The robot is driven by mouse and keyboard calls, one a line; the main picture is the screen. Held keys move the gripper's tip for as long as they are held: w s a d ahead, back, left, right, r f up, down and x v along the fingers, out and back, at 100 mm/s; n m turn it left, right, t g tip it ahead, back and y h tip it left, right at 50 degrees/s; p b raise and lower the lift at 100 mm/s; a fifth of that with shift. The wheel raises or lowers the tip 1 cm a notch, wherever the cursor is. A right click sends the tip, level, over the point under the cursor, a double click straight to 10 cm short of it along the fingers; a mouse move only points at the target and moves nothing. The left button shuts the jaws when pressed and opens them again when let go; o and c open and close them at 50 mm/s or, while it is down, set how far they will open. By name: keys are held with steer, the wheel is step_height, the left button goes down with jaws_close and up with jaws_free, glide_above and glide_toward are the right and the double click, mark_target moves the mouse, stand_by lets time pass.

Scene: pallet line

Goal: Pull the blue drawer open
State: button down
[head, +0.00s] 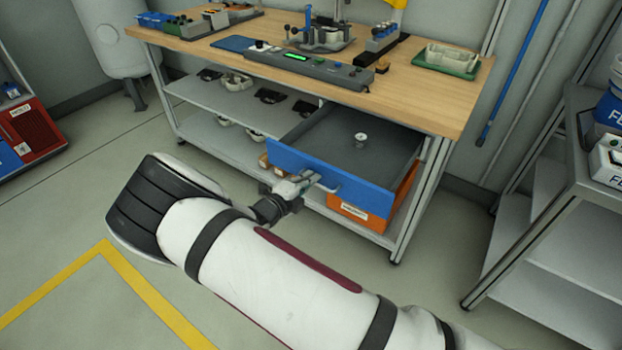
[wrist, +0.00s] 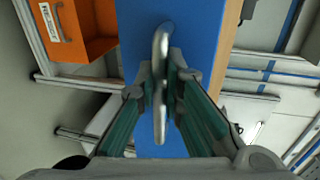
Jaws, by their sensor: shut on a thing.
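The blue drawer (head: 350,188) is slid out from under the workbench's wooden top, and its grey inside shows in the head view. A small round gauge-like item (head: 361,139) stands in it. My gripper (head: 312,180) is at the drawer's front, shut on the metal handle (head: 328,187). In the wrist view the blue front (wrist: 199,28) fills the middle, and the silver handle (wrist: 160,50) stands between the two fingers (wrist: 160,85). The far end of the handle meets the blue front.
An orange bin (head: 362,217) sits below the drawer. The workbench top (head: 440,98) carries a control panel (head: 300,64), a green tray (head: 447,61) and fixtures. A metal shelf (head: 540,200) stands at right. Open floor (head: 60,215) lies at left.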

steer(key=c, duration=2)
jaws_free()
steer(key=shift+o, duration=0.2)
steer(key=v, duration=1.2)
